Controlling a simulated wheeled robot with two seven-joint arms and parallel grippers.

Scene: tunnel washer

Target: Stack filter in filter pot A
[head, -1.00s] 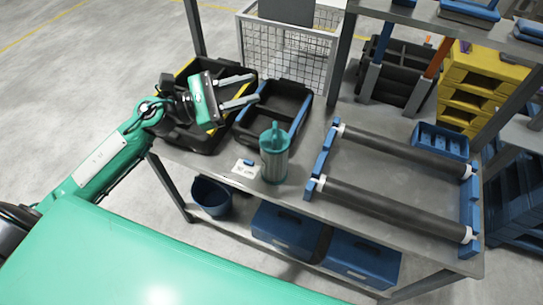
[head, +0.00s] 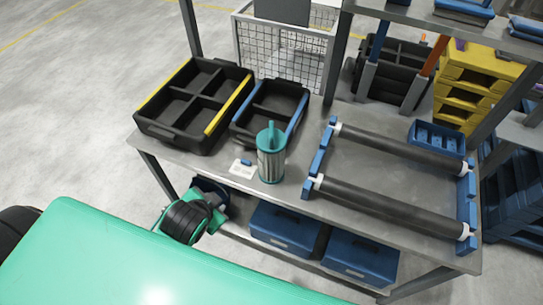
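A filter-like cylinder (head: 271,164) stands upright on the table, left of the rollers. It has a grey body, a teal rim and base, and a teal handle on top. I cannot tell whether it is one piece or a filter inside a pot, and no label for pot A is readable. Part of my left arm shows low at the table's front left, in front of a blue bucket; the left gripper's fingers are hidden. My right gripper is out of view.
A black divided tray with a yellow edge (head: 228,104) and a smaller one with blue edges (head: 299,111) sit at the back left. A white card (head: 241,170) lies beside the cylinder. Two black rollers (head: 390,207) fill the right. Blue boxes (head: 284,230) sit below.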

